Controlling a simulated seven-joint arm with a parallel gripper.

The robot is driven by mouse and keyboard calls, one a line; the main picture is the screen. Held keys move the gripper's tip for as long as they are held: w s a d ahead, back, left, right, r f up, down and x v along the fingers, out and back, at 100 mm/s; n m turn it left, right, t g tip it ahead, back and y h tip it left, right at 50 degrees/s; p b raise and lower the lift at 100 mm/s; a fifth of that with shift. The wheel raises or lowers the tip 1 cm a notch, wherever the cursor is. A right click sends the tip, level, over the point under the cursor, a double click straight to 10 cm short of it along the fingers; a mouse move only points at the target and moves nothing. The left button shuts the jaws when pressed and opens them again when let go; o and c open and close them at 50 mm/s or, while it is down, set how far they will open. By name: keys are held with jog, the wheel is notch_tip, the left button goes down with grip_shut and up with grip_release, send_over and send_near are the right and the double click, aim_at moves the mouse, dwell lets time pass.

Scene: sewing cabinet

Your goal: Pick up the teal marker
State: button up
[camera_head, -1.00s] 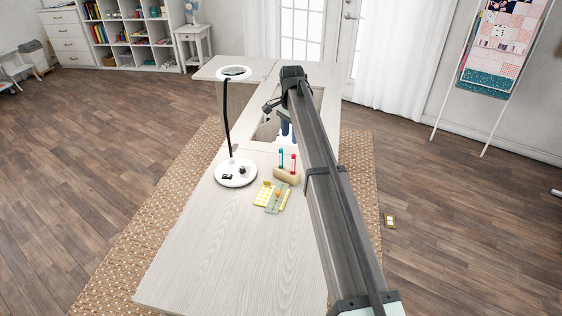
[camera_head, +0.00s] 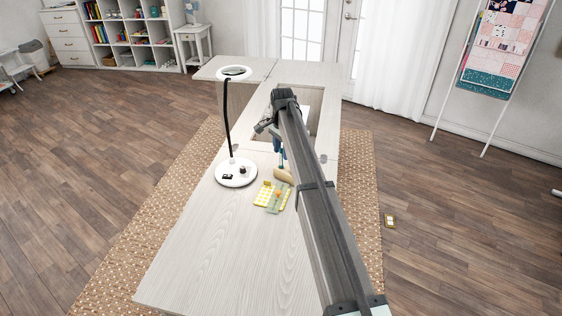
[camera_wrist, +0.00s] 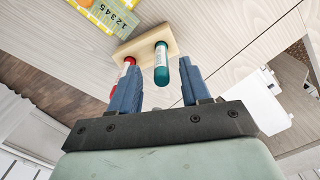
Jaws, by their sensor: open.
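The teal marker (camera_wrist: 161,62) stands in a light wooden block (camera_wrist: 146,43) on the cabinet top. In the wrist view the marker shows ahead of my gripper (camera_wrist: 156,78), between the lines of its two blue fingers. The fingers are apart and hold nothing. A red marker (camera_wrist: 124,72) stands in the same block, close beside the left finger; I cannot tell whether they touch. In the head view my gripper (camera_head: 281,160) is just above the wooden block (camera_head: 284,175), and my arm hides most of the markers.
A magnifier lamp (camera_head: 235,173) stands left of the block. A yellow grid card (camera_head: 264,194) with small items lies in front of it. The cabinet top (camera_head: 220,245) is bare toward the near end. An opening (camera_head: 312,118) lies behind my gripper.

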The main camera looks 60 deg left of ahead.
aim_at(281, 160)
notch_tip(281, 160, down, 5)
jog(key=shift+s+a, duration=0.1)
grip_shut()
dwell(0.6)
